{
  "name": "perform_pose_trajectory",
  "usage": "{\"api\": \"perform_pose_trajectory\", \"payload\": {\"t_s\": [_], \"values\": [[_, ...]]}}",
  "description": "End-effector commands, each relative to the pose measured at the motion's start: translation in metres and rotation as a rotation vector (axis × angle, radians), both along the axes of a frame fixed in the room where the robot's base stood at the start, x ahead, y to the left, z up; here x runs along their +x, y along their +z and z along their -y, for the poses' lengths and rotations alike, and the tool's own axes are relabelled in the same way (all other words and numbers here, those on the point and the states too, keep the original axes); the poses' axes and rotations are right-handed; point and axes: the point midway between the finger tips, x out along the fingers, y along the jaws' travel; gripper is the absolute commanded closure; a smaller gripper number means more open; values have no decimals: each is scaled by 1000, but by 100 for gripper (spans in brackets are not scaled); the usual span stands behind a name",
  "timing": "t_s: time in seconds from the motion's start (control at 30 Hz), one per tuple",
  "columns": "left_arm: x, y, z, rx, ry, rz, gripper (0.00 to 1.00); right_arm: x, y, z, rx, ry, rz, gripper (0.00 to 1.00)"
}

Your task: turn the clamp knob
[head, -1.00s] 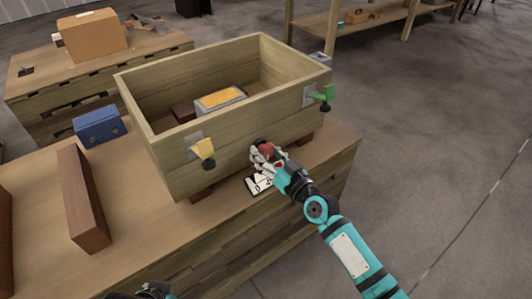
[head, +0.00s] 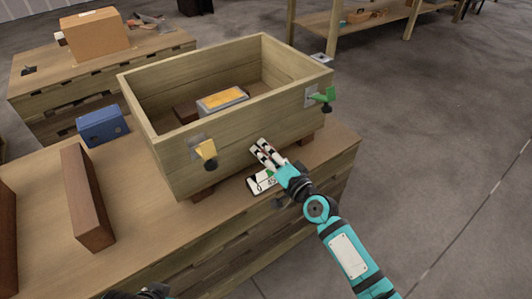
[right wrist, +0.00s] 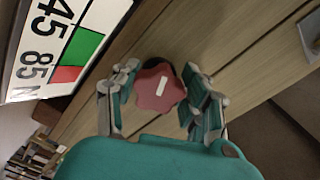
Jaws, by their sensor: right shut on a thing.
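The red lobed clamp knob (right wrist: 150,98) with a white mark shows in the right wrist view, between the fingers of my right gripper (right wrist: 160,103). The gripper is shut on it, with fingers on both sides. In the head view my right gripper (head: 264,153) is at the front wall of the wooden crate (head: 225,160), and its fingers hide the knob. A white scale plate (right wrist: 62,45) with "45", "85 N" and green and red fields is beside the knob; it also shows below the gripper in the head view (head: 257,186). My left gripper is not clearly seen.
The crate holds a grey block with a yellow top (head: 222,99). A yellow clamp (head: 207,150) and a green clamp (head: 324,95) sit on its wall. A blue box (head: 103,124) and a brown beam (head: 88,200) lie left on the workbench (head: 150,215).

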Motion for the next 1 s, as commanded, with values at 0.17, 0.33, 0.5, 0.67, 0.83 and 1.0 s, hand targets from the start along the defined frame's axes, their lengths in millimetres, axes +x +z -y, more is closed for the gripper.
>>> {"api": "perform_pose_trajectory", "payload": {"t_s": [0.17, 0.33, 0.5, 0.67, 0.83, 1.0], "values": [[0, 3, 0, 0, 0, 1, 0, 0, 0, 0, 107, -2, -79, 88], [0, 4, 0, 0, 0, 2, 0, -1, 1, 0, 181, 0, -133, 88], [0, 5, 0, 0, 0, 2, 0, -1, 1, 0, 226, -1, -167, 88], [0, 5, 0, 0, 0, 2, 0, 0, 1, 0, 246, -1, -181, 88], [1, 5, 0, 0, -1, 2, 0, 0, 1, 0, 252, -1, -186, 88], [1, 5, 0, 0, -1, 2, 0, 0, 1, 0, 251, -1, -186, 88]]}}
